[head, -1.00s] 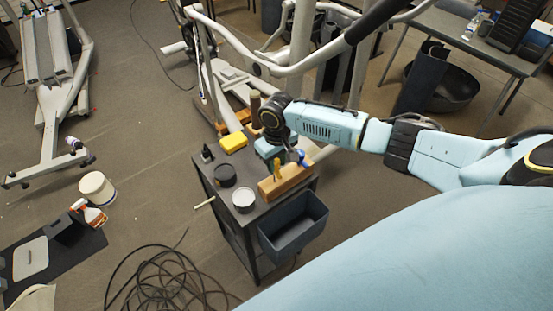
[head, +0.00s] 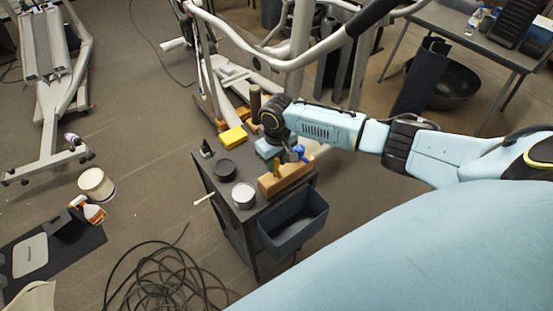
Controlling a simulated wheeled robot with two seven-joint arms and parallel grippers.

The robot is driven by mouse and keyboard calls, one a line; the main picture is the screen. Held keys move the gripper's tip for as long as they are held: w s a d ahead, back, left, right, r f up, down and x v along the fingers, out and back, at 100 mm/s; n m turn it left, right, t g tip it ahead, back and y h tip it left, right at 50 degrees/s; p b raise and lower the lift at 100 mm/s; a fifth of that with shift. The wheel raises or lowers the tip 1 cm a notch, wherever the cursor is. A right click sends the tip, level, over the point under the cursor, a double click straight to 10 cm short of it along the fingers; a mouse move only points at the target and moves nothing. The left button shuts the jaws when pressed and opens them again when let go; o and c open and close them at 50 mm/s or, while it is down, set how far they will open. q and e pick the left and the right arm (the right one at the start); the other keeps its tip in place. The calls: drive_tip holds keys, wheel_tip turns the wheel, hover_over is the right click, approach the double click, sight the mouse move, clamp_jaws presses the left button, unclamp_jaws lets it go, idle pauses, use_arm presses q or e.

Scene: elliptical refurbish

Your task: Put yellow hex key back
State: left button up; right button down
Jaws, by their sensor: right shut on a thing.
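A wooden block (head: 293,177) sits on the dark cart near its right edge. The small yellow hex key (head: 276,168) shows upright at the block's top. A blue-handled piece (head: 299,152) stands just right of it. My right gripper (head: 283,157) reaches down over the block from the right arm. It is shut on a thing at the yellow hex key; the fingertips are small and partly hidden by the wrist. I cannot tell how deep the key sits in the block. My left gripper is out of view.
The cart top (head: 222,189) also holds a yellow box (head: 233,137), a dark round tin (head: 224,169), a white-topped tin (head: 243,194) and a small black bottle (head: 206,149). A grey bin (head: 293,222) hangs on its front. Exercise-machine frames (head: 240,60) stand behind.

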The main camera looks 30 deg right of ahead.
drive_tip(key=shift+f, duration=0.25)
drive_tip(key=shift+f, duration=0.35)
idle(0.3)
drive_tip(key=c, duration=1)
unclamp_jaws()
drive_tip(key=shift+c, duration=0.2)
wheel_tip(320, 180, up, 13)
drive_tip(key=shift+r, duration=0.2)
drive_tip(key=shift+s, duration=0.15)
